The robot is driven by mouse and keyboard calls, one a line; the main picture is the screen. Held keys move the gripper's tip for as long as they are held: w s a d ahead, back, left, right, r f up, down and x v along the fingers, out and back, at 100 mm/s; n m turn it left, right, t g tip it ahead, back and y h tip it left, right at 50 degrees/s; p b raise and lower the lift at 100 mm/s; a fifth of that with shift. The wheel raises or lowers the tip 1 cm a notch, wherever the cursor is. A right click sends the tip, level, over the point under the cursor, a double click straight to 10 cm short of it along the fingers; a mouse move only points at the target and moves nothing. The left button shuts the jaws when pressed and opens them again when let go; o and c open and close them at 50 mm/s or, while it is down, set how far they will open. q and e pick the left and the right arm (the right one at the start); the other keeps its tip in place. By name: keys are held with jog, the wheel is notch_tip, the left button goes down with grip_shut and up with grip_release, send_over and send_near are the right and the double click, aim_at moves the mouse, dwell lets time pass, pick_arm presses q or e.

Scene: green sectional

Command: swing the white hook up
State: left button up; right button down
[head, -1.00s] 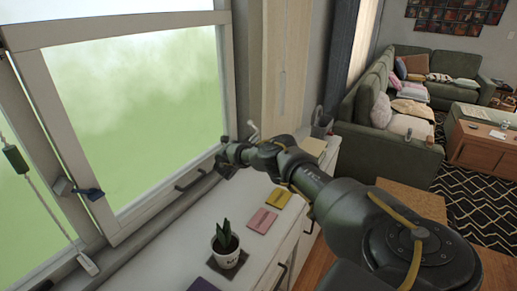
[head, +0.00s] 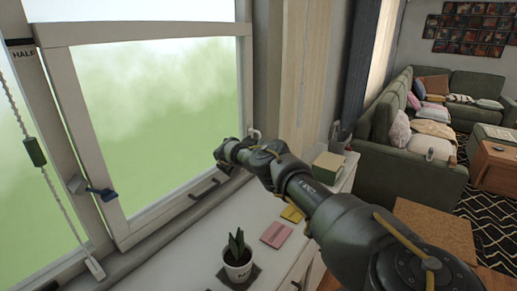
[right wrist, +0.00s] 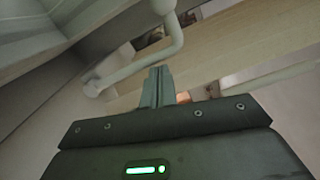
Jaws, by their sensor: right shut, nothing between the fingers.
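The white hook (head: 254,133) shows as a small pale piece just above my right arm, by the window's right side. In the right wrist view the white hook (right wrist: 150,64) is a bent rod. It drops from a mount at the top, then runs left and down to a rounded end. My right gripper (head: 222,154) is at the far end of my arm, above the sill. In the right wrist view its fingers (right wrist: 158,86) are shut together and empty, with their tips close below the rod. I cannot tell whether they touch. My left gripper is not in view.
A potted plant (head: 237,262), pink notes (head: 276,234) and yellow notes (head: 292,214) lie on the white counter below my arm. A yellow-green box (head: 328,166) stands right.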

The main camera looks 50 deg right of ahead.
dwell(0.5)
jog(key=s+a+p, duration=0.1)
jog(key=a+p, duration=0.7)
jog(key=a, duration=0.1)
jog(key=shift+s+a+p, duration=0.35)
jog(key=shift+a+p, duration=0.05)
